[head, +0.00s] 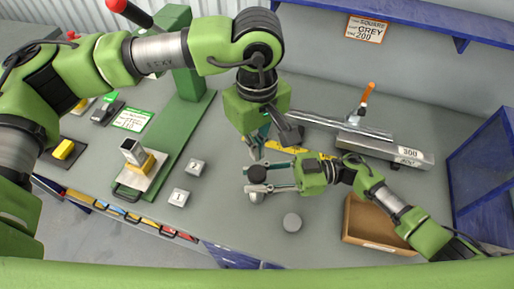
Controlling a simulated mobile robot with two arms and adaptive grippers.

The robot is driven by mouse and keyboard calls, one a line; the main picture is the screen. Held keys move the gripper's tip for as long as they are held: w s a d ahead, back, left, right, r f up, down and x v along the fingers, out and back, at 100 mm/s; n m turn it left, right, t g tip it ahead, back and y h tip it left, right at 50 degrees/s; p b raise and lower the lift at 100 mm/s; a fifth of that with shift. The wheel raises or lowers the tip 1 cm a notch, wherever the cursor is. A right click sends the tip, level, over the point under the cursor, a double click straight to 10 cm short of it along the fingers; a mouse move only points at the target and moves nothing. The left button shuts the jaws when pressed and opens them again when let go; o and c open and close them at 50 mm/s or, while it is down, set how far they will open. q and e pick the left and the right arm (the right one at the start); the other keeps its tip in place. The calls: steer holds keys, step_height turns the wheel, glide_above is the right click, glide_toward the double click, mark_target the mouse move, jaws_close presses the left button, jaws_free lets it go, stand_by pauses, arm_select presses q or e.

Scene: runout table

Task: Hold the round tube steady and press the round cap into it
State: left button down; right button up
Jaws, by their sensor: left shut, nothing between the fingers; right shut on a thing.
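The round tube (257,196) stands on the grey table near the middle, its side light grey. A dark round top (257,174) sits at its upper end. I take this as the round cap, but how deep it sits cannot be told. My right gripper (257,180) comes in from the right and is shut on the tube, one finger on each side. My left gripper (256,146) is shut and empty, just behind the tube's top. Whether its tips touch the dark top cannot be told.
An open cardboard box (372,226) is at right. A metal bar fixture (385,149) and yellow strip (290,153) lie behind.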

steer(key=o, duration=1.2)
steer(key=shift+o, duration=0.2)
steer(key=w+d, duration=0.1)
steer(key=d, duration=1.1)
steer(key=shift+w, duration=0.15)
